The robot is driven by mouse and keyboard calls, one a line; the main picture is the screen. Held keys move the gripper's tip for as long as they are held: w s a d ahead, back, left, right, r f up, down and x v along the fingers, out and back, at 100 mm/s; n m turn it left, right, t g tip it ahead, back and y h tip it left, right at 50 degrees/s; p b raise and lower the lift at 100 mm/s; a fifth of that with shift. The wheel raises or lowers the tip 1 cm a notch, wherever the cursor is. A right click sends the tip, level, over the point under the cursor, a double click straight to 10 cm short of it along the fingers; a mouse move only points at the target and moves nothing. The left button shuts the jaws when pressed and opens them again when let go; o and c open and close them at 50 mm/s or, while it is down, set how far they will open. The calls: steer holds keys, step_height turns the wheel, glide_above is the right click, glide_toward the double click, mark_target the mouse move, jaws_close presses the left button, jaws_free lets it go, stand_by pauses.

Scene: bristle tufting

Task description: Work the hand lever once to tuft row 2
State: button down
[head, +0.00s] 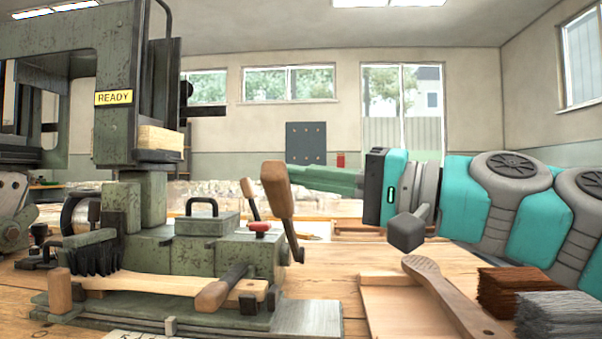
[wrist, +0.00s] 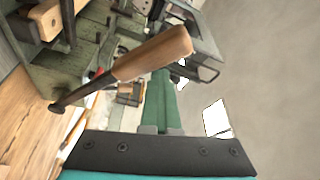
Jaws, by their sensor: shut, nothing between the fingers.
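The tufting machine (head: 130,205) is green and worn, with a yellow READY label (head: 114,98) on its column. Its hand lever (head: 278,192) has a thick wooden grip and stands upright, tilted slightly, at the machine's right side. The lever also shows large in the wrist view (wrist: 150,55). A wooden brush (head: 140,284) with black bristles at its left end lies at the machine's front. My gripper (head: 292,172) points left with its green fingers together and empty. Its tips are close to the lever's grip; I cannot tell whether they touch it.
A second wooden-handled lever (head: 220,290) is low at the machine's front. On the right are a shallow wooden tray (head: 385,310), a bare wooden brush handle (head: 440,285), and brown (head: 515,288) and grey (head: 555,315) bristle bundles. A red knob (head: 259,227) sits beside the hand lever.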

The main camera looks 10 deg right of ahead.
steer(key=shift+s+a+f+g, duration=0.15)
steer(key=shift+a+f+g, duration=0.1)
steer(key=shift+f, duration=0.2)
steer(key=shift+s+a+f+g, duration=0.15)
steer(key=shift+a+f, duration=0.1)
steer(key=shift+f, duration=0.2)
step_height(320, 180, up, 5)
steer(key=w+d+p, duration=0.1)
steer(key=w+p, duration=0.1)
steer(key=p, duration=0.2)
steer(key=s+d+f, duration=0.2)
steer(key=s+d, duration=0.2)
steer(key=d, duration=0.5)
steer(key=shift+f+t+b, duration=0.4)
steer(key=shift+b, duration=0.05)
steer(key=shift+d, duration=0.1)
steer(key=shift+s, duration=0.1)
